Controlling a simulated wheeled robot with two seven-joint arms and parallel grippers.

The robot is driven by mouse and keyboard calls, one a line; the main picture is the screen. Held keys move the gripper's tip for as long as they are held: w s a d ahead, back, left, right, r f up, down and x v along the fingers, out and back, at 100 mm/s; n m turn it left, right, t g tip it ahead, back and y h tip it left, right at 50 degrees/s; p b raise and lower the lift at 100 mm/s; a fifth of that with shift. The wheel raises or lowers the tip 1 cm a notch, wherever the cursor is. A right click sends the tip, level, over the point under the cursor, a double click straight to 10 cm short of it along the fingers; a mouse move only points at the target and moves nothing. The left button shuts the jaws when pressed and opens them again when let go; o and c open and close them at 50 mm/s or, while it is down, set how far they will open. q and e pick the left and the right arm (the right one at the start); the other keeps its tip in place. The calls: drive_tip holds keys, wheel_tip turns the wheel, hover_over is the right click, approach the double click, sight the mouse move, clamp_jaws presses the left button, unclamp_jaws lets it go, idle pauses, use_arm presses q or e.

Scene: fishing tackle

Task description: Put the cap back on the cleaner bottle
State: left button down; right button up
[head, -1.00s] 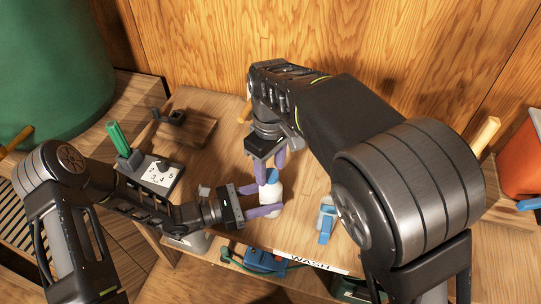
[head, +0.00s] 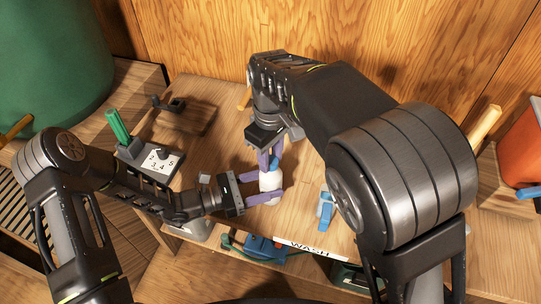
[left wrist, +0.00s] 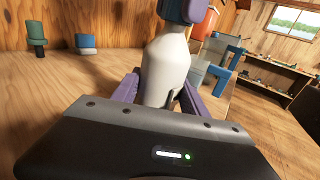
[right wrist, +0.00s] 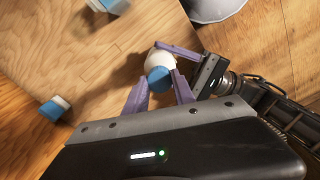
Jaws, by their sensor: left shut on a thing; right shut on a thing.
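The white cleaner bottle (head: 269,181) stands roughly upright between the fingers of my left gripper (head: 267,186), which is shut on its body. The bottle also fills the middle of the left wrist view (left wrist: 166,65). My right gripper (head: 269,160) comes from above and is shut on the blue cap (head: 274,164). The cap also shows between the right fingertips in the right wrist view (right wrist: 158,77), over the bottle's top. In the left wrist view, the cap (left wrist: 194,9) is at the top edge, at the bottle's neck. I cannot tell whether it is seated.
A blue-and-clear bottle (head: 325,209) stands to the right on the bench. The WASH label (head: 302,247) marks the front edge. Bare bench (head: 215,135) lies behind my left gripper.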

clamp_jaws()
drive_tip(key=m, duration=0.5)
drive_tip(key=o, duration=1.2)
unclamp_jaws()
drive_tip(key=shift+c, duration=0.2)
use_arm(q)
drive_tip(key=c, duration=0.5)
unclamp_jaws()
use_arm(e)
wheel_tip(320, 180, up, 12)
